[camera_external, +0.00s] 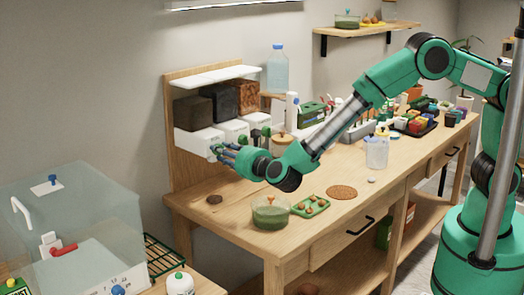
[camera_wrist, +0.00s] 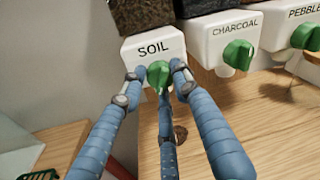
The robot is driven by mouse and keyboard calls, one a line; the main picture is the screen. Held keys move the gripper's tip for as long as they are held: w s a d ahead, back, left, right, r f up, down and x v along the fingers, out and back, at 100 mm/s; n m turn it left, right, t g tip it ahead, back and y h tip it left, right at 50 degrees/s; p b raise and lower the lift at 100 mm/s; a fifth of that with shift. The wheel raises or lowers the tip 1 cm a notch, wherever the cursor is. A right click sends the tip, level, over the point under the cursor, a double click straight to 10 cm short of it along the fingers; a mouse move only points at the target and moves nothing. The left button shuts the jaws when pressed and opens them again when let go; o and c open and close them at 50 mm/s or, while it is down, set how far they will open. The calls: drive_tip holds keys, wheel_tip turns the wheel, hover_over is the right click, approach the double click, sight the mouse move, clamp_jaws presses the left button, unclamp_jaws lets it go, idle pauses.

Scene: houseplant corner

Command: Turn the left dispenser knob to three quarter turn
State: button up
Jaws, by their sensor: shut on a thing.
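The left dispenser is a white box labelled SOIL (camera_wrist: 152,50), with dark brown fill above it. Its green knob (camera_wrist: 158,74) is on the front face. My gripper (camera_wrist: 158,82) has blue ridged fingers closed around this knob, one at each side and a third below. The fingers cover the knob's lower part, so its exact angle is hard to read. In the external view my gripper (camera_external: 217,150) reaches the front of the left dispenser (camera_external: 190,142) on the wooden stand.
The CHARCOAL dispenser (camera_wrist: 235,42) with its green knob (camera_wrist: 238,54) stands close to the right, and the PEBBLE dispenser (camera_wrist: 300,38) beyond it. A clear box (camera_external: 80,225) stands at left.

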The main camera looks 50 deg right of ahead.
drive_tip(key=m+y, duration=0.1)
drive_tip(key=m, duration=0.4)
drive_tip(key=m+y, duration=0.1)
drive_tip(key=m, duration=0.4)
drive_tip(key=shift+d+g, duration=0.2)
drive_tip(key=shift+g, duration=0.2)
drive_tip(key=o, duration=1.2)
drive_tip(key=shift+c, duration=0.2)
drive_tip(key=shift+r, duration=0.1)
drive_tip(key=shift+s, duration=0.1)
drive_tip(key=s+r, duration=0.1)
drive_tip(key=s, duration=1)
drive_tip(key=shift+s+r, duration=0.25)
drive_tip(key=shift+s, duration=0.1)
